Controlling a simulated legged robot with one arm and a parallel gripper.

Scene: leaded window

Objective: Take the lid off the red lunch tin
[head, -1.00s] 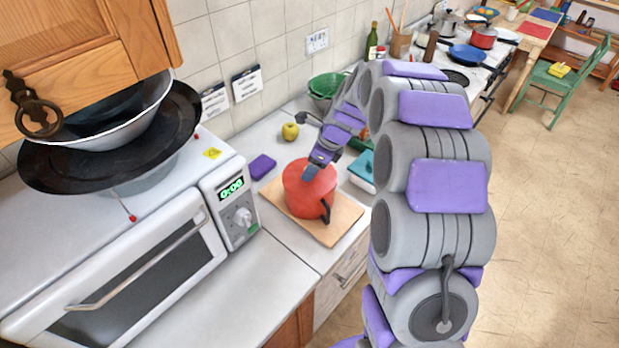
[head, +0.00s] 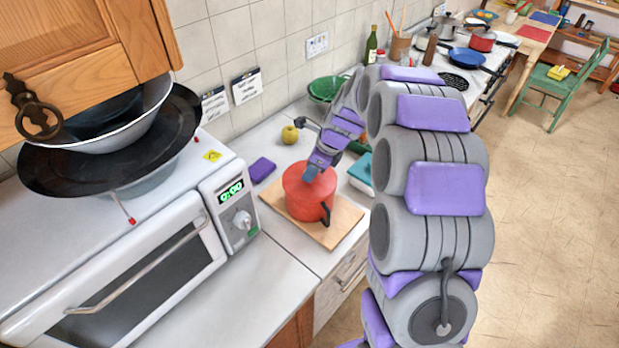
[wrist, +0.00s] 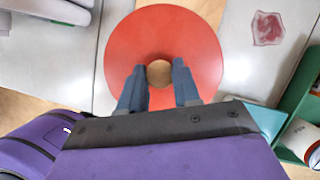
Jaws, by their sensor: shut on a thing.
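The red lunch tin (head: 305,204) is a round red pot-like tin with a dark handle on its side, upright on a wooden board. Its red lid (head: 296,176) shows on top in the head view. In the wrist view the lid (wrist: 160,30) is a red disc with a round tan knob (wrist: 159,73) at its centre. My gripper (wrist: 159,80) is above the lid, with its two fingers on either side of the knob and shut on it. In the head view my gripper (head: 311,174) hides part of the lid. I cannot see a gap between lid and tin.
The wooden board (head: 330,236) lies on the counter. A purple block (head: 262,169), a yellow fruit (head: 290,134), a green bowl (head: 325,88) and a teal-topped box (head: 360,173) stand around it. A white oven (head: 150,270) is at left. Bare counter lies in front (head: 250,300).

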